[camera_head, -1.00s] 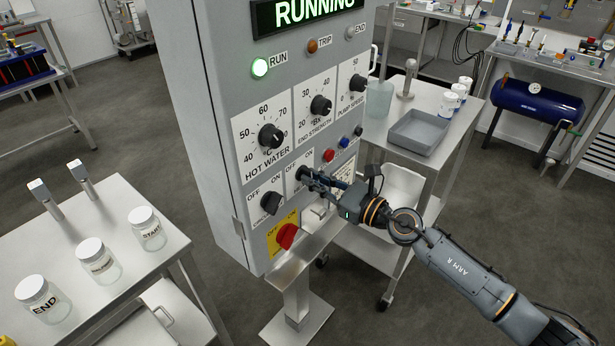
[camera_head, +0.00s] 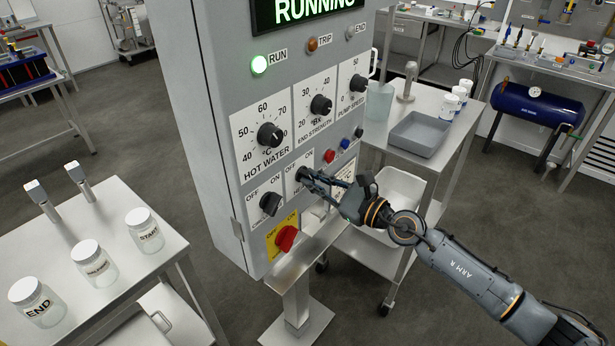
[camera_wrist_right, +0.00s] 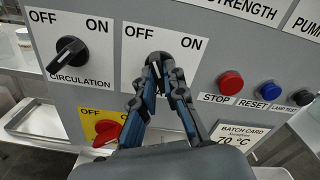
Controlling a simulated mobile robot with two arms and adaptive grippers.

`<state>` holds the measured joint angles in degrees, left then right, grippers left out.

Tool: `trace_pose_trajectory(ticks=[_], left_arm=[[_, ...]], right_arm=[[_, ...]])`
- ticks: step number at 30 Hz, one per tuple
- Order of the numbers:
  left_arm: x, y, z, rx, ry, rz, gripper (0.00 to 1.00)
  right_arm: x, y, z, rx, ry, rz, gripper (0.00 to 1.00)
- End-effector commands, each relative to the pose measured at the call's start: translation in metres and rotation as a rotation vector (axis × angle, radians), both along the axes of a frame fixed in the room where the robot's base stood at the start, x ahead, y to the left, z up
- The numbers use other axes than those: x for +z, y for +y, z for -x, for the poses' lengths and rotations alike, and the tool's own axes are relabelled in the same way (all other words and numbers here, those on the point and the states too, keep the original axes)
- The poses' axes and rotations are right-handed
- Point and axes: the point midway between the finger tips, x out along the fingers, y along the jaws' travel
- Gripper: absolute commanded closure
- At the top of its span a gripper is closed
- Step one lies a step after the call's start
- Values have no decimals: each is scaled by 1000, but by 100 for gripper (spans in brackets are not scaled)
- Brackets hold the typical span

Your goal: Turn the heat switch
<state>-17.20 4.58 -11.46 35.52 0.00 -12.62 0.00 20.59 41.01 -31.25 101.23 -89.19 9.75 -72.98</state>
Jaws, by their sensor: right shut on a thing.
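The heat switch (camera_head: 303,174) is a black knob on a white OFF/ON label low on the grey control panel. In the right wrist view the heat switch (camera_wrist_right: 160,60) sits between OFF and ON, with its lower part covered by the fingers. My right gripper (camera_head: 309,178) reaches in from the right and is shut on this knob. Its fingertips (camera_wrist_right: 157,72) meet at the knob in the wrist view. A pale mark shows between the fingers, but I cannot tell the knob's exact angle. My left gripper is not in view.
The circulation switch (camera_wrist_right: 67,56) is left of the heat label, its pointer tilted toward ON. A red rotary switch (camera_head: 286,238) is below. STOP (camera_wrist_right: 231,83) and RESET (camera_wrist_right: 269,90) buttons are close on the right. The RUN lamp (camera_head: 259,64) glows green.

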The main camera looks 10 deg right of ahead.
Motion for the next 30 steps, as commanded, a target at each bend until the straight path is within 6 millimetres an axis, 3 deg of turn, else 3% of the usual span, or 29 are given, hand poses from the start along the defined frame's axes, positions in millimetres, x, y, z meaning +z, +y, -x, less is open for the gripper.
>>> trace_pose_trajectory(ticks=[5, 21, 22, 25, 26, 30], left_arm=[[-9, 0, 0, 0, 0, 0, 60], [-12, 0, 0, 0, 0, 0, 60], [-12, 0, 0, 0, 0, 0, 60], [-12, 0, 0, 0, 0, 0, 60], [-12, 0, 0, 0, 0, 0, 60], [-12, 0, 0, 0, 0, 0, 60]], right_arm=[[-2, 0, 0, 1, -101, 132, 100], [-1, 0, 0, 0, -175, 228, 100], [-1, 0, 0, 0, -174, 227, 87], [-1, 0, 0, 0, -175, 226, 66], [-1, 0, 0, 0, -175, 226, 62], [-1, 0, 0, 0, -174, 226, 62]])
